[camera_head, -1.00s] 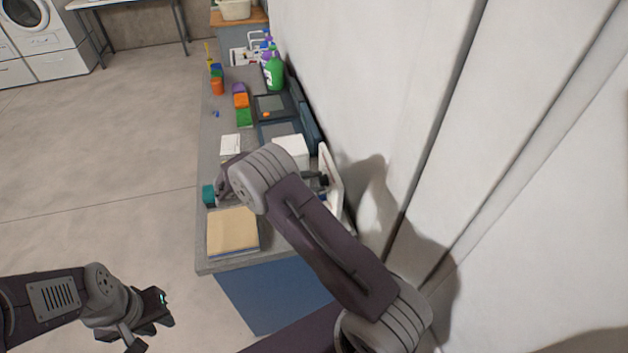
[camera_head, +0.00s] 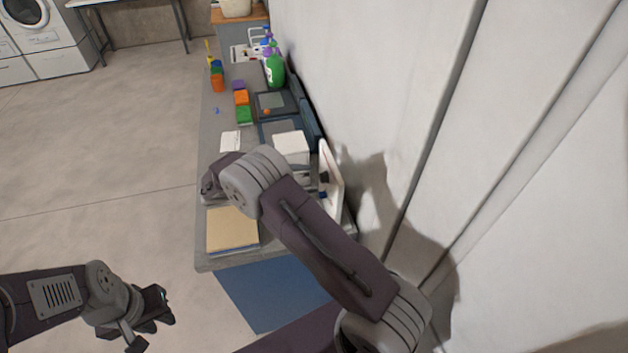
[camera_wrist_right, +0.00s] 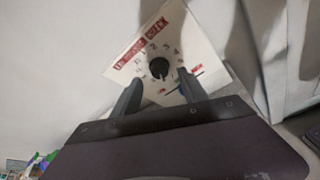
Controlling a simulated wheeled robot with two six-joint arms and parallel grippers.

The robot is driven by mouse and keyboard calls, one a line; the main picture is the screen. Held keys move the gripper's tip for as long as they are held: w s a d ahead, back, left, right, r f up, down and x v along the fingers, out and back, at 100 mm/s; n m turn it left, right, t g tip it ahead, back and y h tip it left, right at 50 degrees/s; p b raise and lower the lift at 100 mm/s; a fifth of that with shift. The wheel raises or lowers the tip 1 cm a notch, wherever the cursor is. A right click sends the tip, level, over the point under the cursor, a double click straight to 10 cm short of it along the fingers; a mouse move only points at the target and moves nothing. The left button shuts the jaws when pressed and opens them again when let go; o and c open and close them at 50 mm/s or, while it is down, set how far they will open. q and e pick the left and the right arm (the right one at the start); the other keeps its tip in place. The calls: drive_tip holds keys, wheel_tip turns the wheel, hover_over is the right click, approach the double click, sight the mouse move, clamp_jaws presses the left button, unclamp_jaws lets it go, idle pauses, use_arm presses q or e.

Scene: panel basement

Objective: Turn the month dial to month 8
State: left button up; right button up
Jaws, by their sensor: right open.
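The month dial (camera_wrist_right: 158,67) is a round black knob on a white panel (camera_wrist_right: 142,45) with red lettering and dark numbers around it. I cannot read which month it points to. In the head view the panel (camera_head: 331,172) stands upright against the wall, and the dial face is hidden. My right gripper (camera_wrist_right: 160,85) is open, its two fingers reaching toward the panel on either side of the knob's lower part; I cannot tell if they touch it. In the head view my right arm hides most of this gripper. My left gripper (camera_head: 150,318) hangs away from the counter over the floor.
The grey counter (camera_head: 208,150) holds a tan book (camera_head: 232,232), a white box (camera_head: 291,146), dark trays (camera_head: 276,103), coloured blocks (camera_head: 243,115) and a green bottle (camera_head: 275,72). The wall (camera_head: 350,90) closes off the right side. The floor at left is open.

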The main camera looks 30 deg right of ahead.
drive_tip(key=b+v, duration=0.1)
drive_tip(key=v, duration=0.4)
drive_tip(key=shift+a+r, duration=0.15)
drive_tip(key=shift+a, duration=0.25)
drive_tip(key=s+a+f+m+y, duration=0.1)
drive_tip(key=s+f+m+y, duration=0.2)
drive_tip(key=s+m+y, duration=0.2)
drive_tip(key=s+a+f+m+t+y, duration=0.1)
drive_tip(key=s+f+m+y, duration=0.2)
drive_tip(key=s+m+y, duration=0.3)
drive_tip(key=s+y, duration=0.3)
drive_tip(key=s, duration=0.4)
drive_tip(key=shift+s+m+t, duration=0.3)
drive_tip(key=shift+s, duration=0.05)
